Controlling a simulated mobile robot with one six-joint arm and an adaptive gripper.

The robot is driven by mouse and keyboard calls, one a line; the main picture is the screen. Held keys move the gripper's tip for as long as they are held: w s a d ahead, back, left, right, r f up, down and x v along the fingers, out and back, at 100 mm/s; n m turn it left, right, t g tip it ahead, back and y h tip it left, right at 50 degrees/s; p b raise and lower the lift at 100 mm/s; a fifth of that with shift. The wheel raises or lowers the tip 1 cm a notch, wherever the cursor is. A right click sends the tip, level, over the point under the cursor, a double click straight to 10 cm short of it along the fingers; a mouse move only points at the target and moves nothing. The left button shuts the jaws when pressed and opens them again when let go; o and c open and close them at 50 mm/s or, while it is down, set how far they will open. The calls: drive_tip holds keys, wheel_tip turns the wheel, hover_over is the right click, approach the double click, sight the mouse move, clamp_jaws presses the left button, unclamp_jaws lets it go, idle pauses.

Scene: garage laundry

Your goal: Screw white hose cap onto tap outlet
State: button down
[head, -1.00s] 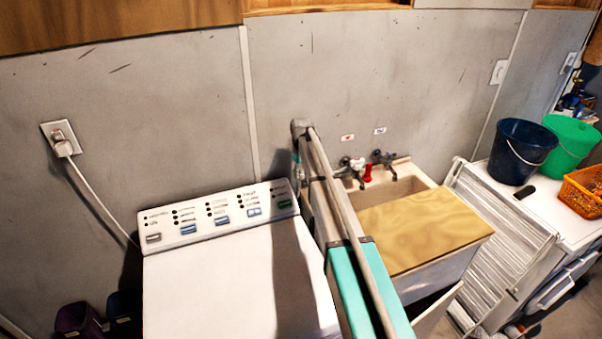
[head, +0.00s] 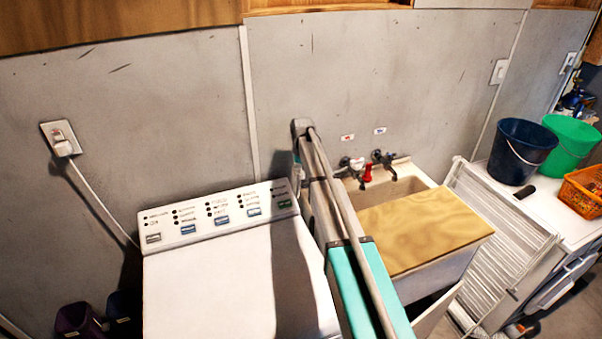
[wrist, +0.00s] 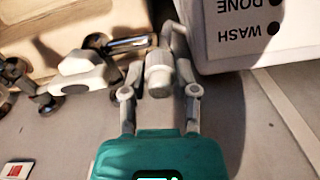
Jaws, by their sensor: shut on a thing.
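In the wrist view my gripper (wrist: 158,82) is shut on the white hose cap (wrist: 158,76), a short ribbed cylinder between the fingers. A tap with a white handle (wrist: 82,72) is to the left, with a dark shiny spout (wrist: 130,47) reaching toward the cap. The cap is close to the spout's end; I cannot tell whether they touch. My gripper and the cap are hidden there.
The washing machine's panel (head: 215,214) is close by; its corner (wrist: 245,32) is right of my fingers in the wrist view. A dark second tap (head: 382,158) and a red fitting (head: 368,173) are beside the first. A wooden board (head: 425,228) covers part of the sink (head: 415,183).

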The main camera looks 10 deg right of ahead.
drive_tip(key=shift+m, duration=2.3)
drive_tip(key=shift+m, duration=0.3)
drive_tip(key=m, duration=0.5)
drive_tip(key=shift+c, duration=1.5)
unclamp_jaws()
drive_tip(key=shift+r+p, duration=2.25)
